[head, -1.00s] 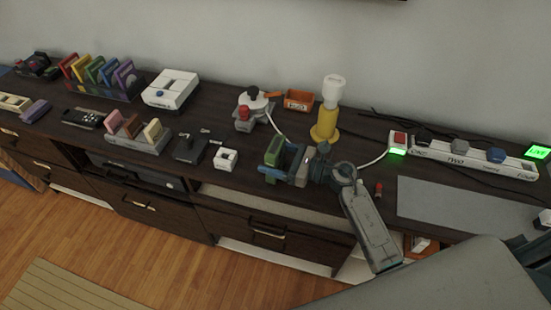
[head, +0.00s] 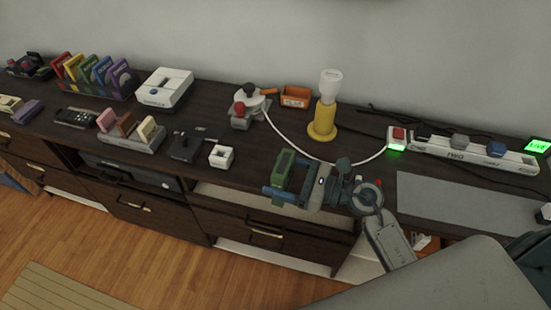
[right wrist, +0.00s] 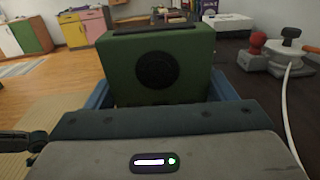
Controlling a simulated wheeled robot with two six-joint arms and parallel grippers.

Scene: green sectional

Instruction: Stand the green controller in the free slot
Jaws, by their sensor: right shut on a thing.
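The green controller (head: 282,167) is held in my right gripper (head: 288,188), near the front edge of the dark console top. In the right wrist view the green controller (right wrist: 155,65) shows a broad face with a round black disc, with blue fingers (right wrist: 98,98) on both sides. A pale grey rack (head: 132,142) stands to the left on the console, well apart from the gripper. It holds a pink, a brown and a cream piece upright, with a gap between the brown and the cream ones. My left gripper is not in view.
A small white box (head: 221,155) and a black joystick (head: 184,147) stand between the gripper and the rack. Behind are a red-knobbed joystick (head: 241,112), a yellow-based lamp (head: 322,120) and a white cable. A grey mat (head: 455,198) lies at right.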

